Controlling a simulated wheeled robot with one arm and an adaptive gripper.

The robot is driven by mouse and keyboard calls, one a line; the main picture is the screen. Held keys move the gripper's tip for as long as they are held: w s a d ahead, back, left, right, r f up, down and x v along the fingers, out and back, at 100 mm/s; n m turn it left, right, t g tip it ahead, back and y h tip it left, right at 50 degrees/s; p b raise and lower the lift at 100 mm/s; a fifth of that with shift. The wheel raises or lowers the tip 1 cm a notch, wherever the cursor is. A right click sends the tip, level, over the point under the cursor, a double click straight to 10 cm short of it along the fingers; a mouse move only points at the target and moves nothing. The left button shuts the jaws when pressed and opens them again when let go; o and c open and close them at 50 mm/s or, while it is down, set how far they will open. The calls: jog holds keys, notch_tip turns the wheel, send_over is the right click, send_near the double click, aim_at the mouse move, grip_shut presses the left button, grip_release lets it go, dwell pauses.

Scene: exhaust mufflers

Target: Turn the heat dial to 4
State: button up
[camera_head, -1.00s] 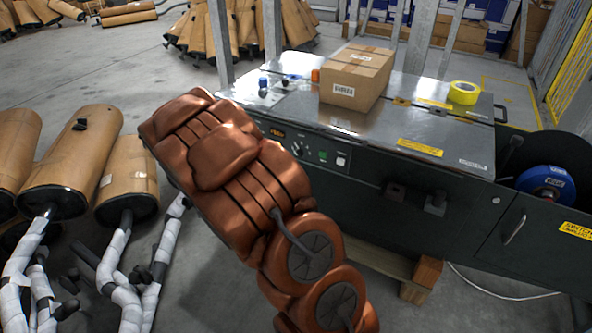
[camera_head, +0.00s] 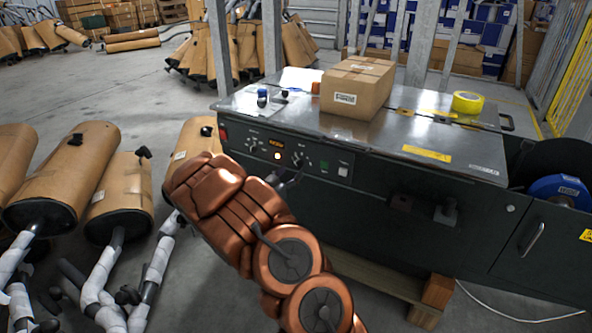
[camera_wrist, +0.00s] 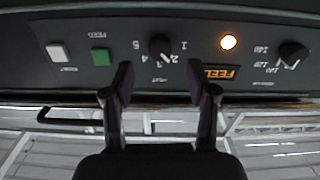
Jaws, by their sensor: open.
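The heat dial is a black knob (camera_wrist: 160,47) with a ring of numbers 1 to 5 on the dark front panel, upside down in the wrist view. It also shows as a small knob in the head view (camera_head: 299,160). I cannot tell for sure which number it points at. My gripper (camera_wrist: 160,82) is open and empty, its two dark fingers on either side of the dial's line and apart from the knob. In the head view the gripper (camera_head: 288,181) is partly hidden behind my copper-coloured arm, just in front of the panel.
A second knob (camera_wrist: 293,53) marked 120 and 140, a lit lamp (camera_wrist: 228,42), an orange display (camera_wrist: 219,72), a green button (camera_wrist: 100,56) and a white button (camera_wrist: 58,52) share the panel. A cardboard box (camera_head: 357,87) stands on the machine. Wrapped mufflers (camera_head: 62,182) lie left.

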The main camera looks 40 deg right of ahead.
aim_at(297, 166)
jog(key=shift+b+x, duration=0.45)
jog(key=shift+x, duration=1.8)
jog(key=shift+c, duration=0.4)
grip_shut()
